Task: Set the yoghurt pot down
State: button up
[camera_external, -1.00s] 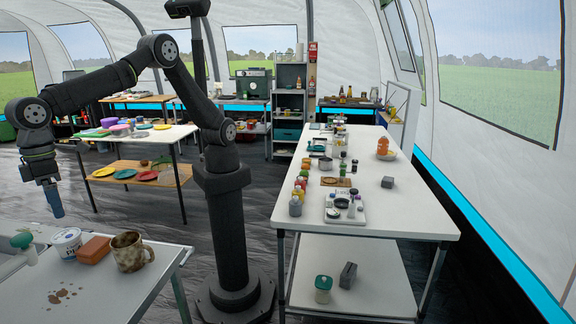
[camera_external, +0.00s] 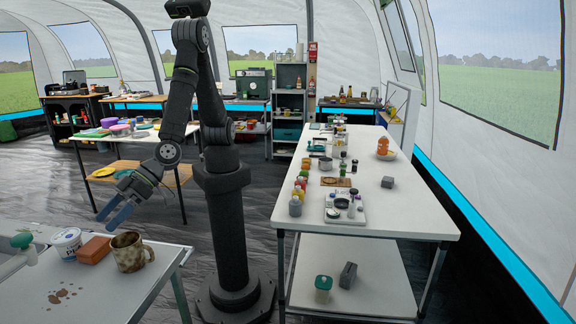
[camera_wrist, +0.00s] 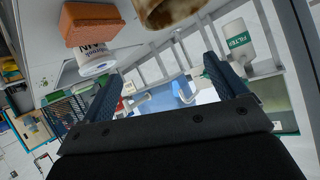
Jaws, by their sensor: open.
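The yoghurt pot (camera_external: 68,243) is a small white tub with dark lettering. It stands on the near-left table (camera_external: 110,300), beside an orange-brown block (camera_external: 94,249). In the wrist view the pot (camera_wrist: 95,62) appears left of my left-hand fingertip, next to the block (camera_wrist: 90,22), and not between the fingers. My gripper (camera_external: 107,221) has blue fingers pointing down and left. In the wrist view the gap between the fingertips (camera_wrist: 162,68) is wide.
A brown speckled mug (camera_external: 130,252) stands right of the block. A white container with a green top (camera_external: 23,246) is at the left; a white bottle labelled FILTER (camera_wrist: 238,42) shows in the wrist view. Brown spots (camera_external: 60,296) mark the bare front of the table.

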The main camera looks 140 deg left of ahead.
jog(key=s+a+m+g+h, duration=0.15)
jog(key=s+a+g, duration=0.25)
jog(key=s, duration=0.4)
send_near(72, 233)
jog(key=shift+n, duration=0.25)
jog(key=x, duration=0.6)
jog(key=shift+w+d+r, duration=0.1)
jog(key=shift+d, duration=0.1)
jog(key=shift+x, duration=2.75)
jog(key=shift+a, duration=0.15)
jog(key=shift+c, duration=0.2)
jog(key=shift+h, duration=0.25)
jog(key=c, duration=1.1)
